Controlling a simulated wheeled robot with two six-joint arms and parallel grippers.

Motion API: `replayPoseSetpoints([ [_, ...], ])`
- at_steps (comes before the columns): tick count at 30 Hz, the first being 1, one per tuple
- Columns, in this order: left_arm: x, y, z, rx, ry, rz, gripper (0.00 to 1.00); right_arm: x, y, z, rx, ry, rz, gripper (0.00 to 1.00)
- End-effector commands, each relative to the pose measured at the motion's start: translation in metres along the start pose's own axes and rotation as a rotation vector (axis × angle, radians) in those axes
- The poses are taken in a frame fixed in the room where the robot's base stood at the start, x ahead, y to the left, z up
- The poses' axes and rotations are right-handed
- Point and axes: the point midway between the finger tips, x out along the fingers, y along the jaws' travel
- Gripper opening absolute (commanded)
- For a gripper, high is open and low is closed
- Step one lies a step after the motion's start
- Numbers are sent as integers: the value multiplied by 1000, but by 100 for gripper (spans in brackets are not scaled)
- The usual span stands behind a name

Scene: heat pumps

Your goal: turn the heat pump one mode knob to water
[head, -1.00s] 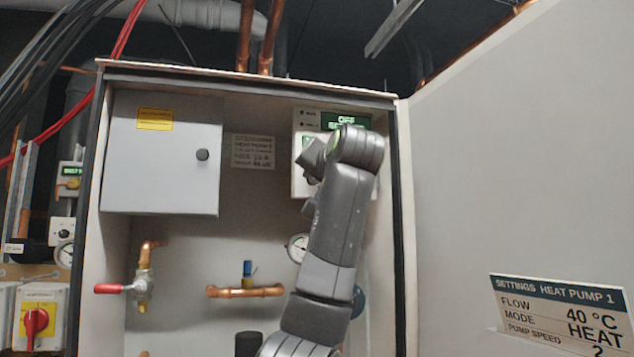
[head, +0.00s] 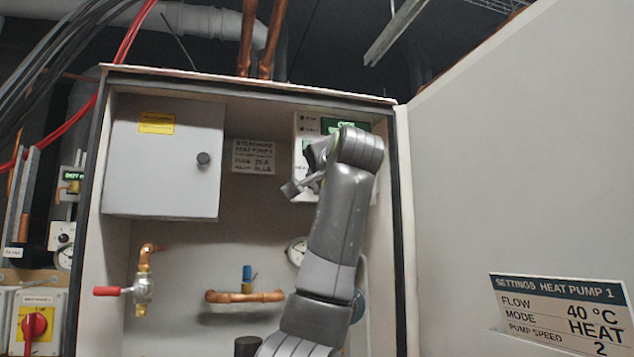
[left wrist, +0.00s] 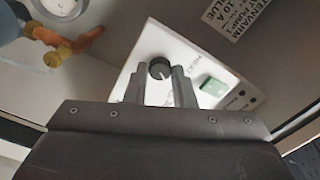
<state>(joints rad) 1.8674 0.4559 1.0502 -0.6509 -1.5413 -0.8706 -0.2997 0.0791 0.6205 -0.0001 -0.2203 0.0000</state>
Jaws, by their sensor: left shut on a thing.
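The white control panel (head: 299,133) with a green display (head: 343,125) is at the cabinet's upper right, partly hidden by my left arm. In the left wrist view the panel (left wrist: 188,52) carries a round dark mode knob (left wrist: 160,68) with a pale pointer mark. The label near it reads as "HEAT", partly legible. My left gripper (left wrist: 161,76) has one finger on each side of the knob and is shut on it. In the head view my left gripper (head: 308,174) is at the panel, its tips mostly hidden. My right gripper is in neither view.
The open cabinet door at right bears a settings card (head: 560,312) reading heat pump 1, flow 40 °C, mode HEAT, pump speed 2. A grey box (head: 160,165), a red-handled valve (head: 140,289) and a gauge (head: 297,250) are inside.

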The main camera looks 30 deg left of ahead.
Motion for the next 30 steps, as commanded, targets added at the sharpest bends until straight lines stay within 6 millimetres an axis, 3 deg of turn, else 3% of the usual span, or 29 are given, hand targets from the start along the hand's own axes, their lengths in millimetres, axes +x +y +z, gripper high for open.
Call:
replayPoseSetpoints([
  [9,0,0,0,2,1,-1,0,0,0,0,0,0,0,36],
  [10,0,0,0,2,1,-1,27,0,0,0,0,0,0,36],
  [14,0,0,0,2,0,-1,44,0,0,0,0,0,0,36],
  [24,-3,1,0,1,1,-1,45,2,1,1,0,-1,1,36],
  [30,-31,4,1,-1,6,-2,45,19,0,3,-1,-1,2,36],
])
